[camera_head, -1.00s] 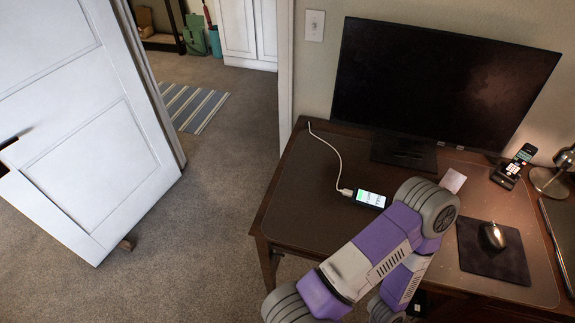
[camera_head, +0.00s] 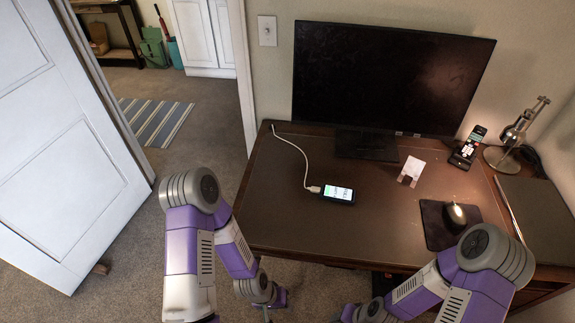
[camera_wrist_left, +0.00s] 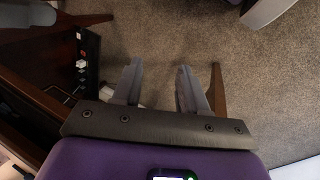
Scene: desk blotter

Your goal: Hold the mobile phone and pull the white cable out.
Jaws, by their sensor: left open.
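The mobile phone (camera_head: 342,194) lies flat on the desk with its screen lit. The white cable (camera_head: 303,160) ends in a plug at the phone's left end and curves back to the desk's far left corner. My left gripper hangs low in front of the desk, apart from phone and cable, mostly cut off or hidden in the head view. In the left wrist view my left gripper (camera_wrist_left: 160,88) has its fingers apart, with nothing held. My right arm comes in at the lower right; its fingers cannot be made out.
A monitor (camera_head: 390,75) stands behind the phone. A card (camera_head: 410,172), a cordless phone (camera_head: 467,148), a lamp (camera_head: 513,135) and a mouse (camera_head: 456,215) on a dark pad are to the right. The blotter (camera_head: 270,215) around the phone is mostly clear.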

